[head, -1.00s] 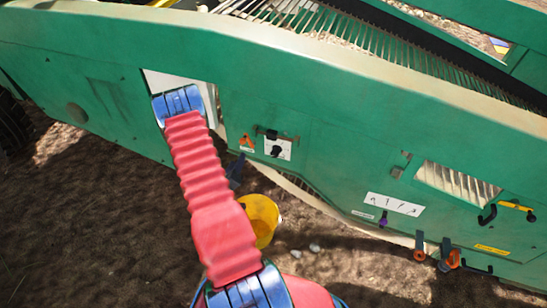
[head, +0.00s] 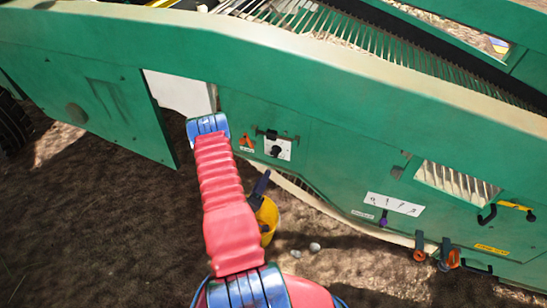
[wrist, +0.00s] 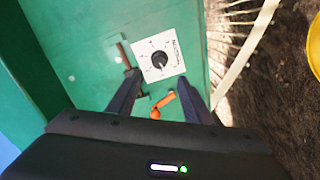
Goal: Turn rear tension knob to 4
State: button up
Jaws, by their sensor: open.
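A black round knob (head: 276,150) sits on a white square dial plate (head: 286,145) on the green machine side. In the wrist view the knob (wrist: 159,60) is in the middle of the plate (wrist: 174,43), ringed by small marks. The marks and the pointer's setting are too small to read. My gripper (wrist: 159,77) is open and empty, its dark fingers spread on either side below the plate, pointing toward the knob without visibly touching it. In the head view only a dark blue part of my gripper (head: 261,184) shows, below the dial; the rest is hidden.
An orange lever (wrist: 163,104) is between my fingers, left of the dial in the head view (head: 246,141). A dark latch (head: 272,135) is above the dial. A yellow bucket (head: 268,217) stands on the soil below. A purple knob (head: 384,218) and orange handles (head: 419,253) are farther right.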

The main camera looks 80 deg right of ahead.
aim_at(274, 156)
jog(key=d, duration=0.9)
jog(key=s+d, duration=0.1)
jog(key=d, duration=0.3)
jog(key=shift+s+d, duration=0.1)
jog(key=shift+d, duration=0.05)
jog(key=c, duration=1.1)
